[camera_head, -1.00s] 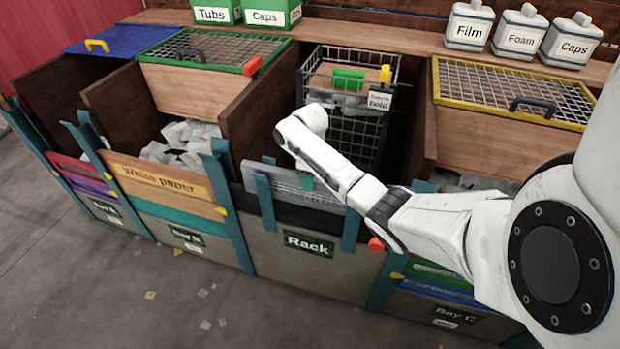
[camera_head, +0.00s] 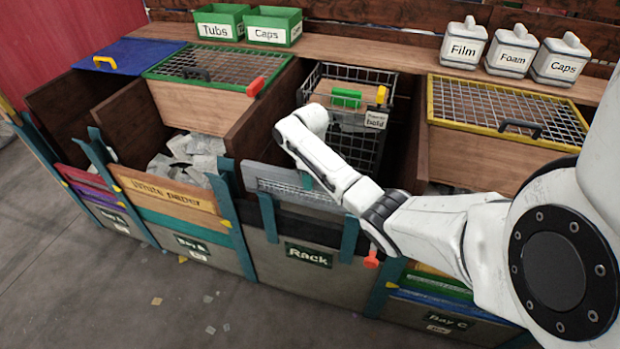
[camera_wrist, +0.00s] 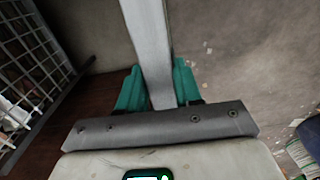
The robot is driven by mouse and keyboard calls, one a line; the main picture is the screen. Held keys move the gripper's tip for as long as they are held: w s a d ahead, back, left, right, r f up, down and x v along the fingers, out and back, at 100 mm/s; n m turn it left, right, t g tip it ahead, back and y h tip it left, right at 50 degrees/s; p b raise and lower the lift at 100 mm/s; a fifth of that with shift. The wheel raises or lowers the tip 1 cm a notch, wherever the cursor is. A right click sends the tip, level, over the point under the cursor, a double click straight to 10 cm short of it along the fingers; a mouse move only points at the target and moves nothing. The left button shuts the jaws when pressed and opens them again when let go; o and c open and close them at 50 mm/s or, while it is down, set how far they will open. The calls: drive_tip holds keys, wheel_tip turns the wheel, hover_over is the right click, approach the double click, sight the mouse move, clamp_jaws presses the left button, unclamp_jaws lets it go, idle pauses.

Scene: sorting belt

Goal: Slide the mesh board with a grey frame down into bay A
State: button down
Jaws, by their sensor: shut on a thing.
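The mesh board with a grey frame (camera_head: 275,180) is held upright at the front of the Rack section (camera_head: 300,235), between the teal posts and above the Rack panel. My gripper (camera_wrist: 158,90) is shut on it: in the wrist view the teal fingers sit on both sides of the grey frame edge (camera_wrist: 148,30). My arm hides part of the board in the head view. Bay A (camera_head: 112,216) is at the far left, with red and purple boards (camera_head: 85,184) stacked in its front slot between teal posts.
Bay B, with a wooden White paper board (camera_head: 165,190), lies between the Rack and Bay A. Teal posts (camera_head: 225,205) and wooden dividers (camera_head: 130,110) stand up between the sections. A wire basket (camera_head: 350,120) is behind the Rack. Bay C (camera_head: 445,318) is at the right.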

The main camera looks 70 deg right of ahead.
wheel_tip(320, 180, up, 3)
drive_tip(key=shift+w+p, duration=0.1)
drive_tip(key=shift+p, duration=0.45)
wheel_tip(320, 180, up, 10)
drive_tip(key=shift+f, duration=0.2)
